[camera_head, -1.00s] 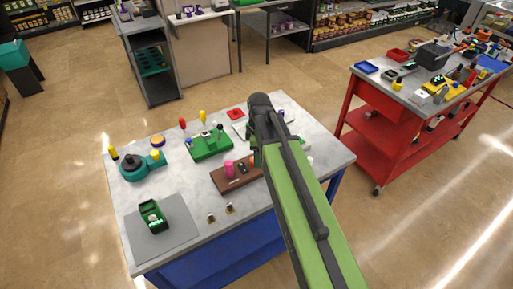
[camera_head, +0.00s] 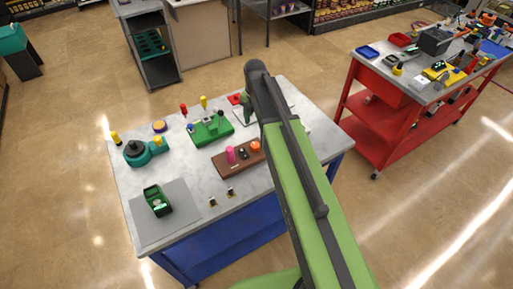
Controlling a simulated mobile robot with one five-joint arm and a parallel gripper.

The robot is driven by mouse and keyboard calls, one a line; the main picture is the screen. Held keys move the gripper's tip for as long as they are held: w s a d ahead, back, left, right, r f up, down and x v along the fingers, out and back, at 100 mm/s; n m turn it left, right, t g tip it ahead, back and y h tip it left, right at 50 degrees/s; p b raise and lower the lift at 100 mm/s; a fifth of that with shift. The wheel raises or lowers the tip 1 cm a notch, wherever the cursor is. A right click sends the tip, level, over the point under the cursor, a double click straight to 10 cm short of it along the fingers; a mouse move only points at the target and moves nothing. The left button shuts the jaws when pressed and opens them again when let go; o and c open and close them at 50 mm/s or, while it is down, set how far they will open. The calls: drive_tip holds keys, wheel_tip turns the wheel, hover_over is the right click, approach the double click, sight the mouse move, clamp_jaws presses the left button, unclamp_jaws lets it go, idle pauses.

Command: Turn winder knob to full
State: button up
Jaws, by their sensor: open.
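Several devices with knobs and levers stand on the near workbench (camera_head: 275,90); at this size I cannot tell surely which part is the winder knob. A teal device (camera_head: 137,154) with a dark round top and yellow-tipped parts stands at the bench's left. A green box (camera_head: 211,130) with red and yellow levers is in the middle. A brown board (camera_head: 228,163) carries a pink knob (camera_head: 231,155) and an orange knob (camera_head: 255,146). My gripper (camera_head: 246,109), partly hidden by my green arm, is open above the bench's back right part, apart from these devices.
A dark green device (camera_head: 157,201) sits on a grey mat (camera_head: 180,224) at the front left. A purple-and-yellow disc (camera_head: 159,127) lies behind the teal device. A red cart (camera_head: 385,145) with tools stands at right.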

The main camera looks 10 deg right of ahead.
sight(255, 144)
wheel_tip(255, 144, down, 14)
drive_tip(key=b, duration=1.2)
drive_tip(key=shift+r, duration=0.35)
clamp_jaws()
